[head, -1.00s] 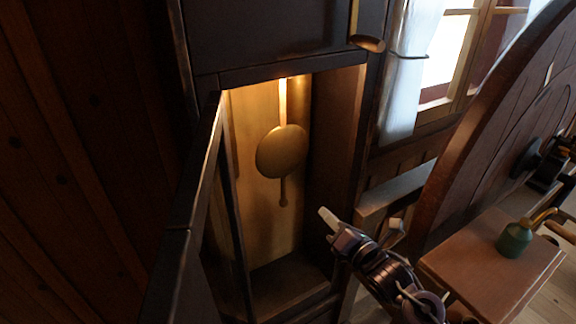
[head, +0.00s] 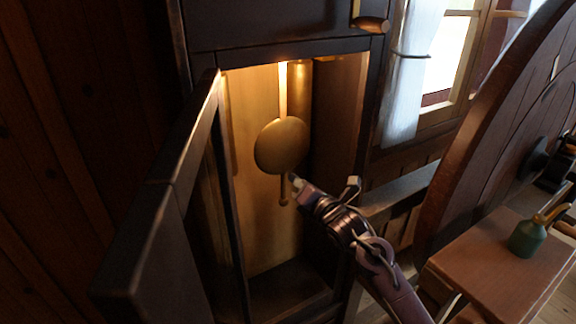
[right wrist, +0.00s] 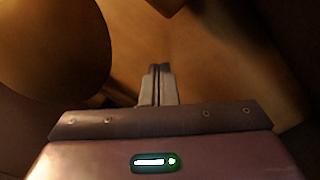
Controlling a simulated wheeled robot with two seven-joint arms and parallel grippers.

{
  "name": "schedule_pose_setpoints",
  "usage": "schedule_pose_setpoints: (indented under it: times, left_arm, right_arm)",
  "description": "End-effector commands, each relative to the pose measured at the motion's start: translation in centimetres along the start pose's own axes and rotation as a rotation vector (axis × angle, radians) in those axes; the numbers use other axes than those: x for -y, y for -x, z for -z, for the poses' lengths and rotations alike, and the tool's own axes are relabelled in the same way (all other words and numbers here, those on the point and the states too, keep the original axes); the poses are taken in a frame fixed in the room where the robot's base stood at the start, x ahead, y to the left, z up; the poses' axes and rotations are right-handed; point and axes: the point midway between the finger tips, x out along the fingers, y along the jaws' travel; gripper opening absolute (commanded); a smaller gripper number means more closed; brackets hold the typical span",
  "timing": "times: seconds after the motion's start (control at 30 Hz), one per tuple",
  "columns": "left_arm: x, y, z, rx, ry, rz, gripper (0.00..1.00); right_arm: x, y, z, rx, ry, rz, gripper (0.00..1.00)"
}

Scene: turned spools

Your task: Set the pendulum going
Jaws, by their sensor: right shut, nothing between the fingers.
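The pendulum (head: 282,146) hangs inside the lit clock case (head: 264,240), a round brass bob on a rod with a short tip below. The case door (head: 165,225) stands open to the left. My right gripper (head: 295,182) is shut and empty, reaching into the case opening from the lower right. In the head view its fingertips appear just right of the bob's lower edge and rod tip; I cannot tell if they touch. In the right wrist view the shut fingers (right wrist: 158,85) point inward, with the bob (right wrist: 52,48) at upper left, apart from them in the picture. My left gripper is not in view.
A brass cylinder (head: 299,88) hangs behind the pendulum at right. A wooden stand (head: 480,262) with a green oil can (head: 528,238) is at lower right, beside a large wooden wheel (head: 490,130). A curtained window is at upper right.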

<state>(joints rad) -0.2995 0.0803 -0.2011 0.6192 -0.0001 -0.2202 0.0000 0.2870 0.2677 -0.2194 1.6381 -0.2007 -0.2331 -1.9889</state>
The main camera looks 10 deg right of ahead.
Motion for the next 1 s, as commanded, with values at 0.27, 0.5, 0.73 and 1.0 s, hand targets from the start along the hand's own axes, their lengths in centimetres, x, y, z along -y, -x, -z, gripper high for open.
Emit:
schedule_pose_setpoints:
  times: [0.27,0.5,0.73,1.0]
  left_arm:
    - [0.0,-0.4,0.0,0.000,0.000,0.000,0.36]
    - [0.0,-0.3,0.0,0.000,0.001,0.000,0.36]
    - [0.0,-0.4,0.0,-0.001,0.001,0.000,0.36]
    - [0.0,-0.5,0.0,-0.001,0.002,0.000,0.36]
  right_arm:
    - [-0.1,-0.7,-0.1,0.000,0.000,0.000,0.00]
    - [-0.1,-0.7,0.0,0.000,-0.001,0.000,0.00]
    - [-0.8,-0.7,0.8,0.000,0.000,0.000,0.00]
    - [-2.0,-0.7,2.0,-0.001,-0.001,-0.001,0.00]
